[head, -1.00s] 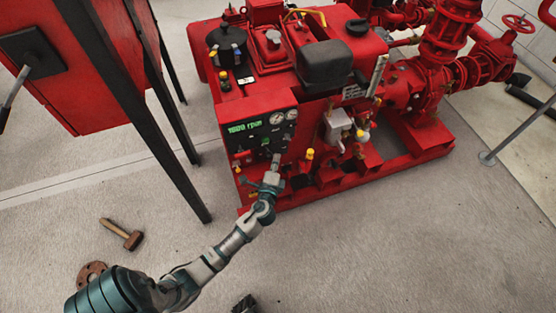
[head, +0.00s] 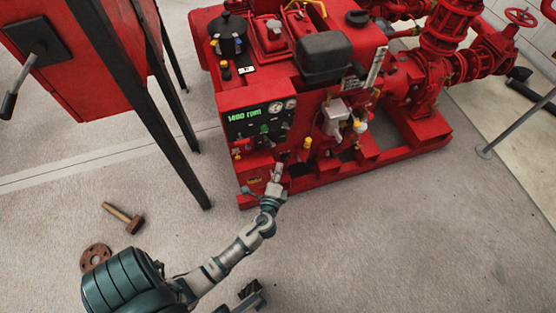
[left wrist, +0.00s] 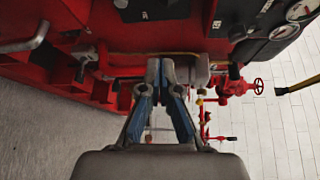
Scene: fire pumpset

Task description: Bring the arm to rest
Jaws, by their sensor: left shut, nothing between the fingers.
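My left arm reaches up from the bottom of the head view. Its gripper (head: 278,172) is in front of the lower edge of the red pump engine's control panel (head: 262,122). The fingers (left wrist: 167,72) are together and empty in the left wrist view, with red engine parts behind them. I cannot tell whether the fingertips touch the engine (head: 275,75). The panel has a green display (head: 244,114), round gauges and small knobs. A dark part at the bottom of the head view may be my right gripper (head: 250,292); its fingers are unclear.
A red cabinet (head: 80,65) on black legs stands at the left. A hammer (head: 122,217) and a rusty flange (head: 96,257) lie on the floor. Red pipes and valves (head: 450,55) are at the upper right. The floor at the lower right is clear.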

